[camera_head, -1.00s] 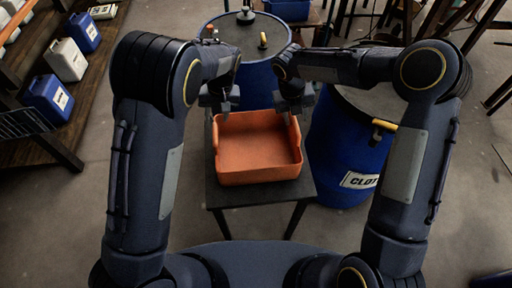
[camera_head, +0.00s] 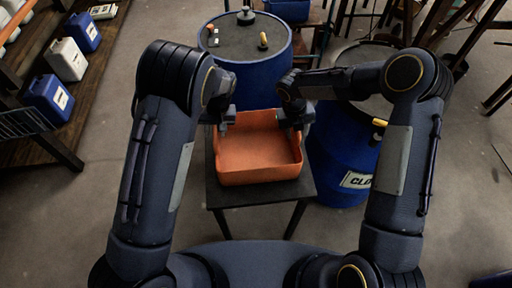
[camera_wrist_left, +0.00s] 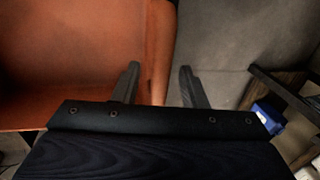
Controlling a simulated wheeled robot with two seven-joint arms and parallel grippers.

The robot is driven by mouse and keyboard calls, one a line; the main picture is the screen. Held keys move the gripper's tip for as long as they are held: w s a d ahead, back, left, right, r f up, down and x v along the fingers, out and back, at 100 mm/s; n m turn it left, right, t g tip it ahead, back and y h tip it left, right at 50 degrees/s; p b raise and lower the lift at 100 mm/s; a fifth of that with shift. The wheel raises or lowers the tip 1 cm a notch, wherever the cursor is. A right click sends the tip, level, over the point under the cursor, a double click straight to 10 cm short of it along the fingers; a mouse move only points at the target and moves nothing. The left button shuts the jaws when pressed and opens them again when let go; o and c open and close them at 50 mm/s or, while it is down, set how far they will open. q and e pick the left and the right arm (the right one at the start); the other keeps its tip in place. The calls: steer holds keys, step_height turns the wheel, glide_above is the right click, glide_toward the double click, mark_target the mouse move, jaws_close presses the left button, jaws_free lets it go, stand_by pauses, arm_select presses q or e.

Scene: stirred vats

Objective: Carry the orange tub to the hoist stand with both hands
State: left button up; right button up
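The orange tub (camera_head: 258,165) is a shallow open tray, empty, standing on a small dark table (camera_head: 228,197) in the head view. My left gripper (camera_head: 224,127) is at its back left side. In the left wrist view the tub's wall (camera_wrist_left: 160,50) runs between the two open fingers (camera_wrist_left: 157,85), one over the inside and one outside, with gaps beside the wall. My right gripper (camera_head: 291,124) is at the tub's back right side with its fingers apart. Its exact contact with the rim is too small to tell. I cannot make out a hoist stand.
A blue vat (camera_head: 255,82) with small items on its dark lid stands just behind the table. Another blue vat (camera_head: 335,150) with a label stands close on the right. A shelf with jugs (camera_head: 48,98) is at the left. Floor is clear at front left.

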arm_select(q)
jaws_close()
arm_select(e)
jaws_close()
arm_select(q)
steer(key=shift+r, duration=0.15)
arm_select(e)
steer(key=shift+r, duration=0.2)
